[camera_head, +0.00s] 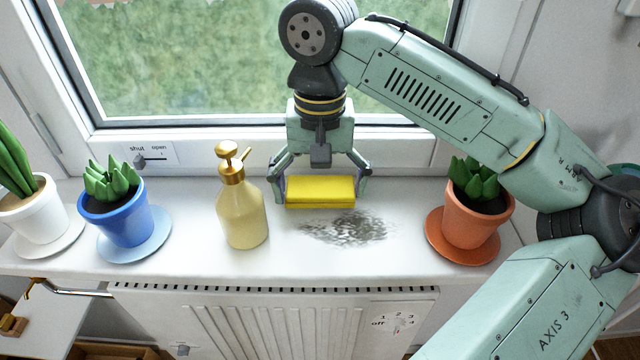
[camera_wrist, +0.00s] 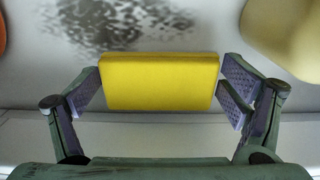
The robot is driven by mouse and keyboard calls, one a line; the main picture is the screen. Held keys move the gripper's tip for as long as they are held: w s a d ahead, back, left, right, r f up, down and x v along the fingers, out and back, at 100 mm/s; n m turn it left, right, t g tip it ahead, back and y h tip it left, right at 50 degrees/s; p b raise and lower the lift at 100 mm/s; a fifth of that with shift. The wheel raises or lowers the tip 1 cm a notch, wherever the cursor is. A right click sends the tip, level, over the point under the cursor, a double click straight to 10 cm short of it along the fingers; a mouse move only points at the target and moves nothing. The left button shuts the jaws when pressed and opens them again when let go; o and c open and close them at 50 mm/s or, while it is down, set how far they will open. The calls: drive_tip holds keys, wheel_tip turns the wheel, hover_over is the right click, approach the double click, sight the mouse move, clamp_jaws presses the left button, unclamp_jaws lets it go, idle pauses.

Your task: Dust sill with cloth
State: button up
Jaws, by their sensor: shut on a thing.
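My gripper (camera_head: 319,190) is shut on a folded yellow cloth (camera_head: 320,191), holding it by its two ends. The cloth is also in the wrist view (camera_wrist: 160,82), between the two finger pads. The cloth is low at the sill, just behind a dark dust patch (camera_head: 348,228); I cannot tell whether it touches the surface. The dust patch also shows in the wrist view (camera_wrist: 115,25). The white sill (camera_head: 200,262) runs under the window.
A cream spray bottle (camera_head: 243,212) with a gold pump stands left of the cloth. A blue pot (camera_head: 115,219) and a white pot (camera_head: 33,212) stand farther left. An orange pot (camera_head: 474,217) stands on the right. A radiator (camera_head: 250,320) is below the sill.

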drive_tip(key=shift+f+b, duration=0.5)
drive_tip(key=shift+f, duration=0.55)
